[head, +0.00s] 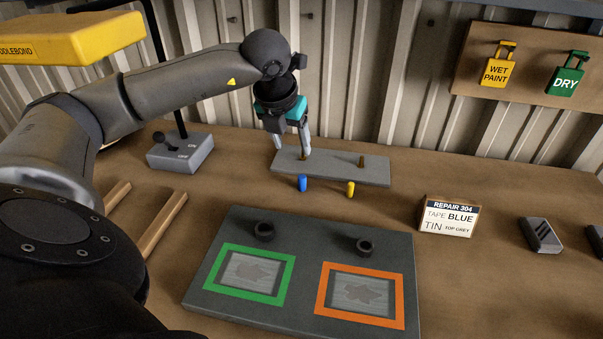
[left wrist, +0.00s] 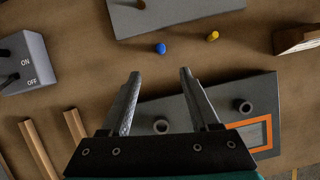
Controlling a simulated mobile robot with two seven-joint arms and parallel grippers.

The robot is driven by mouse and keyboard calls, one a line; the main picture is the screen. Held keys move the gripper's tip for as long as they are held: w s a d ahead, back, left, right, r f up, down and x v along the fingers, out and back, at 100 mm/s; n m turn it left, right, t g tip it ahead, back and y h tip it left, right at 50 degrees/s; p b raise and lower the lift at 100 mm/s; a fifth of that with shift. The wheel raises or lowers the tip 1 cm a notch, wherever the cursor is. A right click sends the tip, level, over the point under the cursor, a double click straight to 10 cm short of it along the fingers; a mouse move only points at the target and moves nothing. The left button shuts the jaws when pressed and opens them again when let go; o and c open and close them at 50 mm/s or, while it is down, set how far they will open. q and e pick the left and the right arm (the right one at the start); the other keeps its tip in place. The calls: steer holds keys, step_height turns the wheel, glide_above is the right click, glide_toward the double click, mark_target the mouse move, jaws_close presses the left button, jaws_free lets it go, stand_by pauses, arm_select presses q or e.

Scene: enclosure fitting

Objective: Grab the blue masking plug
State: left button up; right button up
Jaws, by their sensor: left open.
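The blue masking plug (head: 302,183) stands on the wooden bench, in front of the grey plate (head: 345,172). It also shows in the left wrist view (left wrist: 160,48), beyond the fingertips and between their lines. A yellow plug (head: 350,188) stands to its right, seen also in the left wrist view (left wrist: 212,36). My left gripper (head: 292,150) points down above the plate's left end in the head view. My right gripper is not in view.
A dark panel (head: 220,300) with green and orange frames and two black rings lies in front. A switch box (head: 180,154) and wooden strips (head: 165,222) are at left. A repair card (head: 448,216) stands at right.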

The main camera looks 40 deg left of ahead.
arm_select(q)
glide_toward(302, 177)
step_height(302, 177, down, 3)
steer(key=shift+w+r+b+x, duration=0.15)
steer(key=shift+b+x, duration=0.1)
steer(key=shift+x, duration=0.8)
steer(key=shift+w+b+x, duration=0.15)
steer(key=shift+b+x, duration=0.15)
steer(key=shift+x, duration=0.75)
steer(key=shift+w+r+b+x, duration=0.15)
steer(key=shift+b+x, duration=0.1)
steer(key=shift+x, duration=0.8)
steer(key=shift+a+f, duration=0.1)
steer(key=shift+a, duration=0.1)
steer(key=shift+c, duration=0.3)
jaws_close()
